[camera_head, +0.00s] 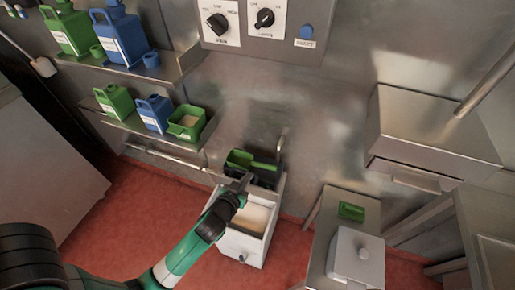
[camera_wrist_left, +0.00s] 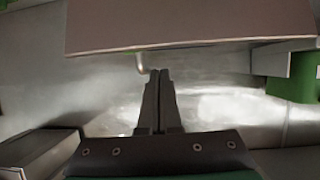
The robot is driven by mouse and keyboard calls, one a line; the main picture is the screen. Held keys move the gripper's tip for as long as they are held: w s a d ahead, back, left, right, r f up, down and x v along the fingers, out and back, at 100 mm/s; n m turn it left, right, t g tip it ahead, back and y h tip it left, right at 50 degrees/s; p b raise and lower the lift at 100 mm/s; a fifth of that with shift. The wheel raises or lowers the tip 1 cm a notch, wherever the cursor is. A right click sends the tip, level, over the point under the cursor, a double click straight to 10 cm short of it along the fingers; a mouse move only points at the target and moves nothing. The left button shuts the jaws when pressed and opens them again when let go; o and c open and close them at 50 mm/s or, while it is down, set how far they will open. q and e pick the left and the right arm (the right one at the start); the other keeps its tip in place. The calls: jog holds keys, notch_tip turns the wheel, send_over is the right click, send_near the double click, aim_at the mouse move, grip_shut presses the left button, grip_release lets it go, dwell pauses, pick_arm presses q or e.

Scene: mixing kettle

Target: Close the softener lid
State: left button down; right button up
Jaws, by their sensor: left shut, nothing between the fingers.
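An open white bin (camera_head: 233,243) stands on the floor in the middle of the head view, with pale beige contents inside. I cannot tell for sure which part is the softener lid. My left gripper (camera_head: 243,180) is over the bin's rear left side, its fingers together and empty. In the left wrist view its shut fingers (camera_wrist_left: 157,72) point at a wide brownish panel (camera_wrist_left: 190,24) with a metal edge. I cannot tell whether they touch it. My right gripper is not in view.
Wall shelves (camera_head: 136,122) with green and blue jugs are at the left. A control panel (camera_head: 270,30) is on the wall above. A low bench (camera_head: 312,268) with a lidded white box (camera_head: 343,268) stands at the right. Red floor (camera_head: 130,225) is free at the left.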

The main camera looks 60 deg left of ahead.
aim_at(245, 173)
pick_arm(q)
jog(key=shift+g, duration=0.4)
jog(key=s+r+p, duration=0.1)
jog(key=s+a+r+p, duration=0.1)
jog(key=s+r, duration=0.1)
jog(key=shift+a, duration=0.15)
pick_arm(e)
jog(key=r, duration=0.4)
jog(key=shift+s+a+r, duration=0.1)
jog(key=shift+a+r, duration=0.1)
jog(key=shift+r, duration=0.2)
pick_arm(q)
jog(key=shift+w+a, duration=0.1)
jog(key=x, duration=0.9)
jog(key=shift+w+f, duration=0.2)
jog(key=shift+f, duration=0.1)
jog(key=shift+s+d+f, duration=0.35)
jog(key=shift+s+d, duration=0.15)
jog(key=shift+s, duration=0.1)
jog(key=shift+s+d+f, duration=0.3)
jog(key=shift+s+d, duration=0.15)
jog(key=shift+s, duration=0.15)
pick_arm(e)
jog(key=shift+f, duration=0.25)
